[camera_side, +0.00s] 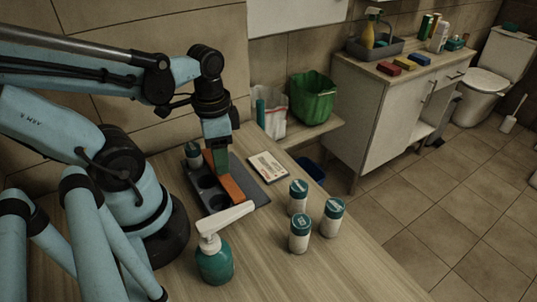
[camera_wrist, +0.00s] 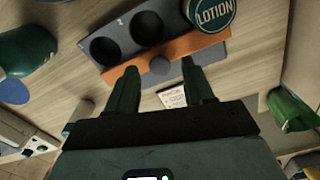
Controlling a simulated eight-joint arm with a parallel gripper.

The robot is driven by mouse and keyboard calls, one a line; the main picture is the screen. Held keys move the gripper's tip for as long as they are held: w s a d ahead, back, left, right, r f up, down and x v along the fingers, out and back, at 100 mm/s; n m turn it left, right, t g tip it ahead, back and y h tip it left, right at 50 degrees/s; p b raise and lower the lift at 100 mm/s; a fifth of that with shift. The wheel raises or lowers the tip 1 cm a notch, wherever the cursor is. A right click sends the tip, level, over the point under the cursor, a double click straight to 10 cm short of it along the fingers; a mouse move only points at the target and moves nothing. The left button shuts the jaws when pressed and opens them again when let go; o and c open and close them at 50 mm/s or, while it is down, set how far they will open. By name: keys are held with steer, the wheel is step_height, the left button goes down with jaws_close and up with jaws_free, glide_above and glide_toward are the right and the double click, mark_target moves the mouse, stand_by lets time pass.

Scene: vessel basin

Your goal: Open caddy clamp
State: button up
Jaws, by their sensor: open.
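The dark grey caddy (camera_side: 215,205) lies on the wooden counter, with a row of round holes. Its orange clamp bar (camera_side: 233,190) runs along the right side of the holes. In the wrist view the orange bar (camera_wrist: 180,47) borders the holes of the caddy (camera_wrist: 128,24), and a round grey knob (camera_wrist: 160,65) shows at its edge. A lotion container (camera_wrist: 211,13) sits in the end hole; it also shows in the side view (camera_side: 193,152). My gripper (camera_wrist: 160,78) is open and empty, its green fingers pointing at the knob and bar. Whether they touch is unclear.
A teal pump bottle (camera_side: 215,262) stands close in front of the caddy. Several white containers with teal lids (camera_side: 299,230) stand to the right. A printed card (camera_side: 268,167) lies behind the caddy. A green bin (camera_side: 312,97) stands on a ledge beyond the counter.

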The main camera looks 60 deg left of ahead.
steer(key=shift+f, duration=0.75)
jaws_close()
